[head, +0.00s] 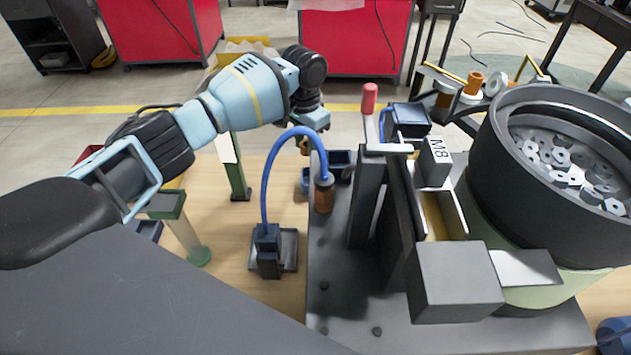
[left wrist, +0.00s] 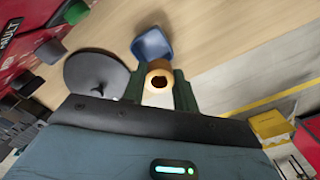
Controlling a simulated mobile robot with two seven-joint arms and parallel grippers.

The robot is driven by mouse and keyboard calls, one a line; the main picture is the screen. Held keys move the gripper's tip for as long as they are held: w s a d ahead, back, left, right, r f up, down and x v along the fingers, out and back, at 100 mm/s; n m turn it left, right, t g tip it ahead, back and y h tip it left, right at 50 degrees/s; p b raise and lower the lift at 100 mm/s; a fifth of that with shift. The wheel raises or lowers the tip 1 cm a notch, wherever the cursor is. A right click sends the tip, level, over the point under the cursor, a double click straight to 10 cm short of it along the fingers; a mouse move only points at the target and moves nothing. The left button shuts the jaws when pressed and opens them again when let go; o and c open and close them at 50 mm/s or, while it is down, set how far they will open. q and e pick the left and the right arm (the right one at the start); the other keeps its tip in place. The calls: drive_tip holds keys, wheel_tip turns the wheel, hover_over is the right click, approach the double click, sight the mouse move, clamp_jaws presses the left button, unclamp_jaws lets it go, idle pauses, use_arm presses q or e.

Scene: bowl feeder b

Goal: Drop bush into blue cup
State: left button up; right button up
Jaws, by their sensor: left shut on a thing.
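My left gripper (left wrist: 158,90) is shut on the bush (left wrist: 158,77), a tan-orange ring with a dark hole, held between two dark green fingers. The blue cup (left wrist: 152,46) shows in the left wrist view just beyond the bush, standing on the wooden table; the bush and fingers cover its near edge. In the head view my left gripper (head: 304,138) points down behind the blue hose, with a small orange-brown bit of the bush at it. My right gripper is in neither view.
A blue hose (head: 266,185) arches close to the gripper. A dark feeder stand with a red-capped post (head: 369,98) and a large bowl of metal parts (head: 500,130) fill the right. A green-footed post (head: 187,230) stands left.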

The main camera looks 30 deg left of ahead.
sight(306, 153)
use_arm(q)
wheel_tip(306, 153, down, 4)
drive_tip(key=shift+r+b, duration=0.25)
drive_tip(key=shift+b, duration=0.4)
drive_tip(key=shift+f, duration=0.25)
drive_tip(key=shift+r, duration=0.1)
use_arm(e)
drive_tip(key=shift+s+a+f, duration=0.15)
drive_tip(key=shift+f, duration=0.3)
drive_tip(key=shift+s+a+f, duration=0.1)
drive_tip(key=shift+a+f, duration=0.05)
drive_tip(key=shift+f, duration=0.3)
use_arm(q)
drive_tip(key=o, duration=1)
drive_tip(key=shift+o, duration=0.3)
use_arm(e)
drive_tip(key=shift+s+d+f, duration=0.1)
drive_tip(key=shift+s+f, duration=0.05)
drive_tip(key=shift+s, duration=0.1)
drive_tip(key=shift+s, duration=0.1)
